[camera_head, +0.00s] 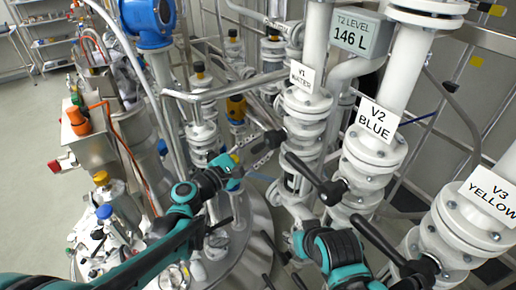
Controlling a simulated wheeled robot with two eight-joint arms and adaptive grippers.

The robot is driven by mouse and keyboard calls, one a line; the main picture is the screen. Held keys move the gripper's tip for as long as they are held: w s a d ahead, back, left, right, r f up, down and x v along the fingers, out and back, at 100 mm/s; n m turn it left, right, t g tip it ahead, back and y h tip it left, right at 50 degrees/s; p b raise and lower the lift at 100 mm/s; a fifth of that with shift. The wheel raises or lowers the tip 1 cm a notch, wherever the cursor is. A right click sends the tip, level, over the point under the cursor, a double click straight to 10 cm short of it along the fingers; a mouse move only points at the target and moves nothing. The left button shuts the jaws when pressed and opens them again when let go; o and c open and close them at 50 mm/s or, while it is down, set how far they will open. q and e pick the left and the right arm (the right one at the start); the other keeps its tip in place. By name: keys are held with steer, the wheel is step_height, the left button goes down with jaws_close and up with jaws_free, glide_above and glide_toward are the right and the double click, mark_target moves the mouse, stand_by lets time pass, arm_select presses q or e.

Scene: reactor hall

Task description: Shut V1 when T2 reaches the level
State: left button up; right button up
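Valve V1 (305,103), labelled WATER, is a white flanged valve on a vertical pipe. Its dark lever (268,142) points left and slightly down, toward my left gripper (236,163). The gripper is at or very near the lever's outer end; whether its fingers close on it is too small to tell. My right gripper (297,238) is low, below the V2 lever (312,178); its fingers are mostly hidden and blend with the pipework.
Valve V2 BLUE (370,155) and valve V3 YELLOW (470,220) stand to the right; the V3 lever (385,243) lies close to my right arm. A steel vessel lid (245,245) with fittings is below.

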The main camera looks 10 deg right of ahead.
arm_select(q)
jaws_close()
steer(key=shift+w+a, duration=0.1)
steer(key=shift+w+a+r+m, duration=0.2)
steer(key=shift+w+r+m, duration=0.3)
steer(key=shift+m, duration=0.4)
steer(key=r+m, duration=0.1)
steer(key=w+m, duration=0.1)
steer(key=r+m+h, duration=0.1)
steer(key=shift+w+a+r+m, duration=0.2)
steer(key=shift+a+r+m, duration=0.1)
steer(key=shift+w+a+r+m+h, duration=0.15)
steer(key=shift+r+m+h, duration=0.15)
steer(key=shift+r+m, duration=0.5)
steer(key=shift+w+d+r+m+h, duration=0.1)
steer(key=shift+r+m+h, duration=0.35)
steer(key=shift+m, duration=0.6)
steer(key=shift+w+a+r+m+h, duration=0.1)
steer(key=shift+w+r+m+h, duration=0.05)
steer(key=shift+r+m, duration=0.7)
